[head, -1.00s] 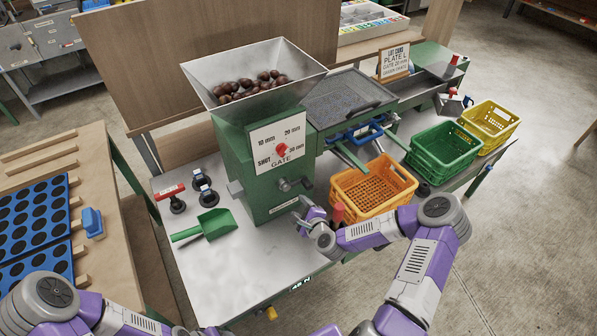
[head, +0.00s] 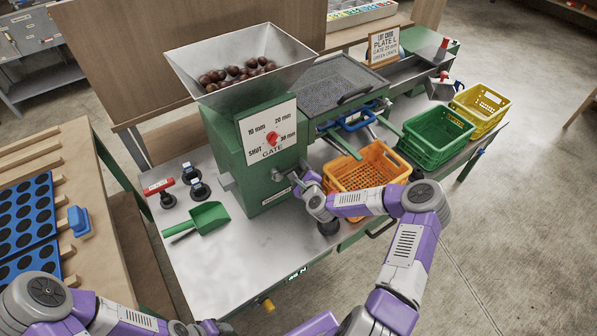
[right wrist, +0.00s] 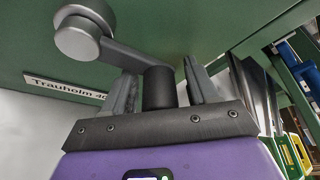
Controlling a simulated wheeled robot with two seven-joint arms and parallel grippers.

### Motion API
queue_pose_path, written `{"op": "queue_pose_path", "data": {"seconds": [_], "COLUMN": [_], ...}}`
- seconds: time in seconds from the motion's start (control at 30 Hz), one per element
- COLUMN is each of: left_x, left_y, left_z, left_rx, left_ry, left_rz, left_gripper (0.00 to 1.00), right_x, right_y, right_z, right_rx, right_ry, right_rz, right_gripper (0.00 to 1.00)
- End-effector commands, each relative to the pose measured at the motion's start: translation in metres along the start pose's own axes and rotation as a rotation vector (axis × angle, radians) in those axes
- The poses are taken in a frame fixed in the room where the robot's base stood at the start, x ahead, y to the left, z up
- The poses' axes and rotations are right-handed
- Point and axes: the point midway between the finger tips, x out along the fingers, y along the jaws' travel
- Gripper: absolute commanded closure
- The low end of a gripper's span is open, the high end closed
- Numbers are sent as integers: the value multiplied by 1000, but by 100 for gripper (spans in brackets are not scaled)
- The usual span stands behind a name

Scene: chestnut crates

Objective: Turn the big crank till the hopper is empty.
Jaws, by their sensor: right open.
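The hopper (head: 280,47) on top of the green machine (head: 226,150) holds several brown chestnuts (head: 236,74). The big crank (head: 282,173) is on the machine's front, below the gate dial (head: 270,136) with its red knob. In the right wrist view the crank's round grey hub (right wrist: 84,32) and arm show, with a dark handle (right wrist: 158,88) at the arm's end. My right gripper (head: 299,184) is open, its fingers on either side of this handle; contact is unclear. My left gripper (head: 212,326) is at the bottom edge, mostly cut off; its jaws cannot be made out.
An orange crate (head: 398,153) stands right of the machine, partly behind my right arm. Green (head: 432,160) and yellow (head: 488,126) crates stand farther right. A green scoop (head: 207,216) and knobbed tools (head: 160,187) lie left of the machine.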

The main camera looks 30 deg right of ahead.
Motion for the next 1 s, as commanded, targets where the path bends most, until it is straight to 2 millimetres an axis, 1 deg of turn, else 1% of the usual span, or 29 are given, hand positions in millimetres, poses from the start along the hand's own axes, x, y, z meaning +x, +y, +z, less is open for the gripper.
{"op": "queue_pose_path", "data": {"seconds": [0.1,0.13,0.5,0.77,1.0], "left_x": [0,0,0,0,4], "left_y": [0,0,0,0,-2], "left_z": [0,0,0,0,0], "left_rx": [0,0,0,0,0], "left_ry": [0,0,0,0,0], "left_rz": [0,0,0,0,0], "left_gripper": [47,47,47,47,47], "right_x": [0,0,0,0,2], "right_y": [0,0,-1,-1,3], "right_z": [0,0,1,1,-3], "right_rx": [0,0,0,9,87], "right_ry": [0,0,-1,-2,-4], "right_rz": [1,1,-2,-1,25], "right_gripper": [42,43,100,100,100]}}
